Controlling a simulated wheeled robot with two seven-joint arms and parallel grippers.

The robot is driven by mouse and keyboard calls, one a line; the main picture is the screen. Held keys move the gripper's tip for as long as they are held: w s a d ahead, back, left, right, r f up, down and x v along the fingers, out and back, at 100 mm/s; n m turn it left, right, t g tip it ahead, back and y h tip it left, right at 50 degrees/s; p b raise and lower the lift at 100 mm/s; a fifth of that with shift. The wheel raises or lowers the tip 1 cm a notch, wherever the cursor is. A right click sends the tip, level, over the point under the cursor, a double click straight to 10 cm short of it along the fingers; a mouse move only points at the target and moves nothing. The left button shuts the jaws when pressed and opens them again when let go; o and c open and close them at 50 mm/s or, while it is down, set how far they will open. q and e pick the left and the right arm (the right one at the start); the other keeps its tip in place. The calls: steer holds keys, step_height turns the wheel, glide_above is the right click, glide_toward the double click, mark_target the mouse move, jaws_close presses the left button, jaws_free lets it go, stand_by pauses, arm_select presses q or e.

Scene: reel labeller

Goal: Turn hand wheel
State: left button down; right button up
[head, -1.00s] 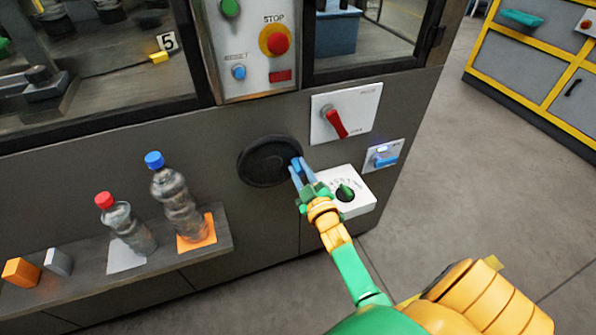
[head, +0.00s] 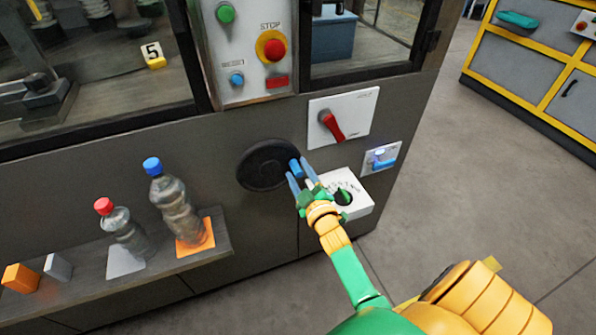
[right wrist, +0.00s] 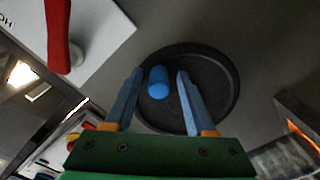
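The hand wheel (head: 262,170) is a round black disc on the grey machine front, with a short blue handle (head: 296,168) near its right rim. My right gripper (head: 300,173) is open in front of the handle, its two blue fingers spread. In the right wrist view the wheel (right wrist: 215,90) lies behind the fingers, and the blue handle (right wrist: 158,84) shows between them, nearer the left finger. I cannot tell whether the handle is within finger depth. No grip on it shows. My left gripper is not in view.
A white panel with a red switch (head: 333,127) is above right of the wheel. A dial box (head: 352,190) is close to my right gripper, with a blue-lit unit (head: 382,157) beyond. Two bottles (head: 178,205) (head: 122,232) stand on a shelf at left.

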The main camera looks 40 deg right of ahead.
steer(key=shift+r, duration=0.15)
steer(key=shift+s+a, duration=0.15)
steer(key=shift+s, duration=0.15)
steer(key=v, duration=0.6)
steer(key=shift+s, duration=0.2)
